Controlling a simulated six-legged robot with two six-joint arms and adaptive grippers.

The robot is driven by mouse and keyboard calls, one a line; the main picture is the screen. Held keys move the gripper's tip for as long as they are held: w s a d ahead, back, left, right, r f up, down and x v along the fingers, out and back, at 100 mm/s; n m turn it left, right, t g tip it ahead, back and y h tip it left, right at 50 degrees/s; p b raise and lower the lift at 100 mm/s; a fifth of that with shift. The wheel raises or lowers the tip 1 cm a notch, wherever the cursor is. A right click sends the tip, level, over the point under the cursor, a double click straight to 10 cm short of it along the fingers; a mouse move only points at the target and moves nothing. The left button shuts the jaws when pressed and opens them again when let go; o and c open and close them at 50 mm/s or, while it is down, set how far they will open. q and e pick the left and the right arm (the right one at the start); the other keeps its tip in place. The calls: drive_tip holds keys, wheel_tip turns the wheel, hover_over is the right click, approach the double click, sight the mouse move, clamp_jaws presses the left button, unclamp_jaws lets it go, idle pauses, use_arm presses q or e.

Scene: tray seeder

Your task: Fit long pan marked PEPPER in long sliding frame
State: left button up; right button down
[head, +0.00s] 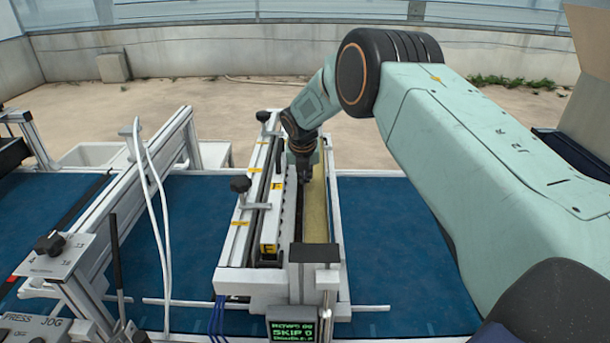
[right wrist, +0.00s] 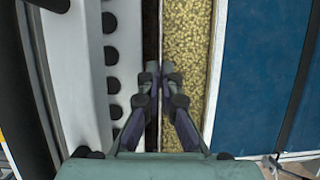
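The long pan (head: 316,208), filled with pale yellow grain, lies lengthwise along the right side of the seeder's long frame (head: 338,235). Its grain (right wrist: 187,40) also shows in the right wrist view, beside a dark slot. No PEPPER mark can be read. My right gripper (head: 305,178) points down at the pan's left edge. In the right wrist view its fingertips (right wrist: 160,71) are close together, one on each side of the thin left rim. Whether they press on the rim cannot be told. My left gripper is not in view.
Left of the pan runs a white bar (head: 270,235) with dark knobs and yellow labels. A small green-lettered display (head: 292,329) stands at the front. A blue belt (head: 385,230) lies on both sides. A control panel (head: 54,255) is at left, and an open cardboard box (head: 585,70) at right.

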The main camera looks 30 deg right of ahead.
drive_tip(key=c, duration=2)
unclamp_jaws()
drive_tip(key=o, duration=0.5)
drive_tip(key=shift+s+d, duration=0.1)
drive_tip(key=shift+s, duration=0.05)
drive_tip(key=shift+o, duration=0.3)
drive_tip(key=shift+f, duration=0.1)
drive_tip(key=v, duration=1.2)
